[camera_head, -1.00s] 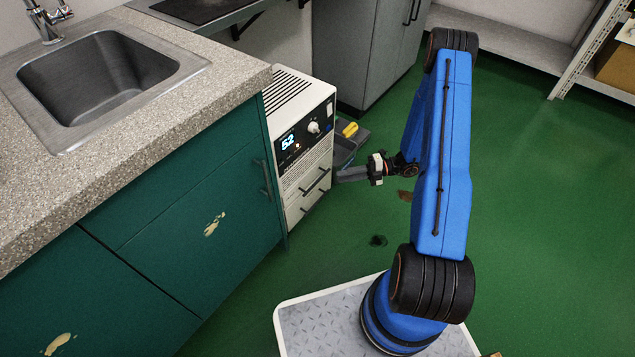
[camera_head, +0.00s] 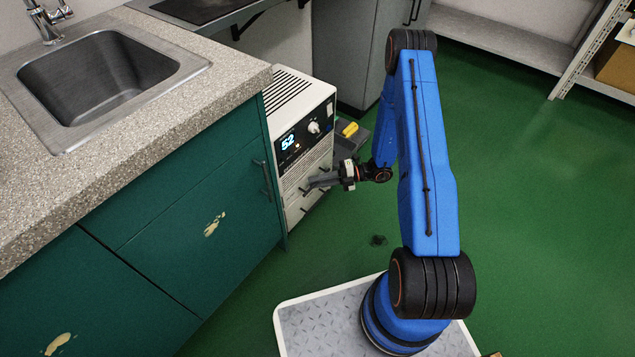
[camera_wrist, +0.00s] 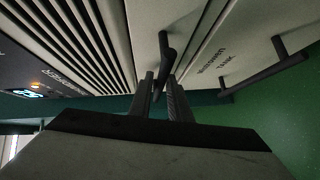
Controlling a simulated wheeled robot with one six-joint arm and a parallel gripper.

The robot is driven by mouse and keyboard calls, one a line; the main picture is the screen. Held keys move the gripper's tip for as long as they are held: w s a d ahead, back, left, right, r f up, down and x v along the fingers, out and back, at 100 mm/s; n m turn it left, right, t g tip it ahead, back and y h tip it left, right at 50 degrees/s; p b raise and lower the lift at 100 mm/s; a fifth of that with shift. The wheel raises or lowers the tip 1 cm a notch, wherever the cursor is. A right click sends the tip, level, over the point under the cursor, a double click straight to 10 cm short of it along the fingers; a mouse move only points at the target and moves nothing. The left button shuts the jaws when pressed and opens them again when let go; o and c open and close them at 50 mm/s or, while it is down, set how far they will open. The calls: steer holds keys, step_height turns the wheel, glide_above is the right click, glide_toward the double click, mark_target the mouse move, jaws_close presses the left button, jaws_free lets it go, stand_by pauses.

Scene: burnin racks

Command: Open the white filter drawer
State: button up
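The white machine (camera_head: 290,150) stands at the end of the green cabinet, with two handled drawers low on its front. In the wrist view, the nearer white drawer front (camera_wrist: 150,25) carries a dark bar handle (camera_wrist: 167,50), and it looks closed. I take it for the filter drawer; no label on it is readable. My gripper (camera_head: 312,184) is at this handle. In the wrist view, my gripper's fingers (camera_wrist: 160,95) are apart, with the handle's end between or just beyond them. Whether they touch it, I cannot tell.
A second drawer with a dark handle (camera_wrist: 265,70) lies beside it, its label ending in "TANK". The machine's lit display (camera_head: 288,143) and knob are above. A grey bin with a yellow item (camera_head: 350,129) stands behind. The green floor (camera_head: 540,200) to the right is clear.

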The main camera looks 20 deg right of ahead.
jaws_close()
steer(key=s+d, duration=0.7)
steer(key=s, duration=0.2)
steer(key=s+d, duration=0.6)
steer(key=s, duration=0.3)
steer(key=shift+s+d, duration=0.35)
jaws_free()
steer(key=shift+d, duration=0.1)
